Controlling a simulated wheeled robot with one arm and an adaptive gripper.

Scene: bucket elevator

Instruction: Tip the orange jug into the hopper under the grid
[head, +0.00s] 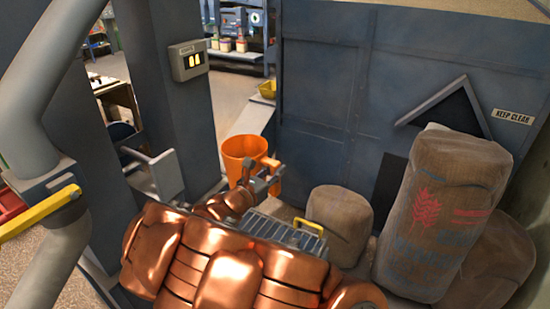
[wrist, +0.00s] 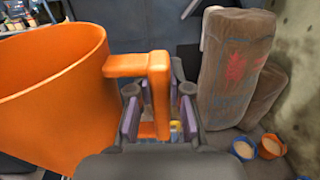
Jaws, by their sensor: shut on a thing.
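The orange jug (head: 243,154) is held up, mouth upward and roughly upright, just behind the grid in the head view. In the wrist view the jug (wrist: 50,95) fills the left side, and its handle (wrist: 158,80) runs between my fingers. My gripper (head: 265,182) is shut on that handle; the fingers also show in the wrist view (wrist: 159,115). The grey barred grid (head: 283,234) lies in front of the jug, partly covered by my copper arm. The hopper under it is mostly hidden. I cannot see what the jug holds.
A tall sack (head: 440,215) and a shorter sack (head: 340,222) stand right of the grid. A grey post with a switch box (head: 188,60) rises at left. A yellow lever (head: 40,213) sits on a pipe. Small tubs (wrist: 270,146) stand on the floor.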

